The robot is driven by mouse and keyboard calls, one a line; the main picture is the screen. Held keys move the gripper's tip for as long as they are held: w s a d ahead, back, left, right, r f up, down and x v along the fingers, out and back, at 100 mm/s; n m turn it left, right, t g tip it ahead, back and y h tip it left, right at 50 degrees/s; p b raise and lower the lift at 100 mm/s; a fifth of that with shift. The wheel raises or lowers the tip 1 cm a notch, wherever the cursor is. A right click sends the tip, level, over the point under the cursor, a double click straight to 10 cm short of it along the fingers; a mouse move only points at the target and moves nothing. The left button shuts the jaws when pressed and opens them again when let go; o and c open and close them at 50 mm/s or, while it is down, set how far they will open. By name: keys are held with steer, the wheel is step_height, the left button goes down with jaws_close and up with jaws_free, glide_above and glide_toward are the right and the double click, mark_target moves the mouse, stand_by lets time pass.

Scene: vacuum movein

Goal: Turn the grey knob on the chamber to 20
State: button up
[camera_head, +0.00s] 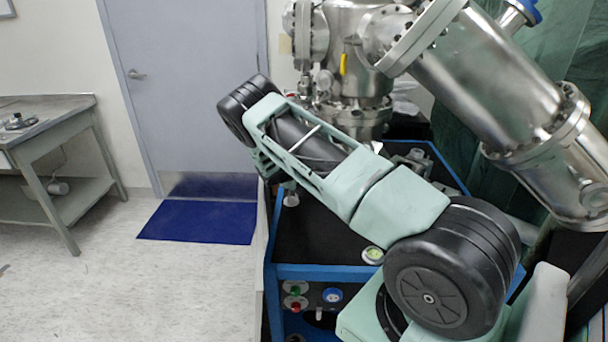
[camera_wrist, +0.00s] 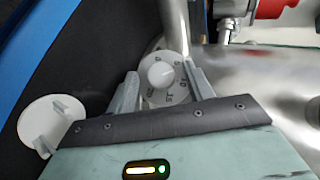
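The grey knob (camera_wrist: 162,74) shows in the wrist view as a pale round knob on a dial with dark markings around its rim. The markings are too small and blurred to read a setting surely. My gripper (camera_wrist: 161,70) is open, one finger on each side of the dial. Gaps show between the fingers and the raised centre of the knob; I cannot tell whether either finger touches the dial's rim. The steel chamber (camera_head: 352,70) stands at the top of the head view. There my own arm hides the gripper and the knob.
A second white disc (camera_wrist: 50,122) with a raised tab lies left of my gripper. A red part (camera_wrist: 268,9) and metal fittings sit at upper right. The blue-framed cart (camera_head: 330,272) has buttons on its front. A steel bench (camera_head: 60,125) stands far left; the floor between is clear.

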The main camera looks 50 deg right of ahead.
steer(key=b+v, duration=0.1)
steer(key=v, duration=0.6)
steer(key=shift+a, duration=0.15)
steer(key=shift+s+r, duration=0.1)
steer(key=shift+r, duration=0.05)
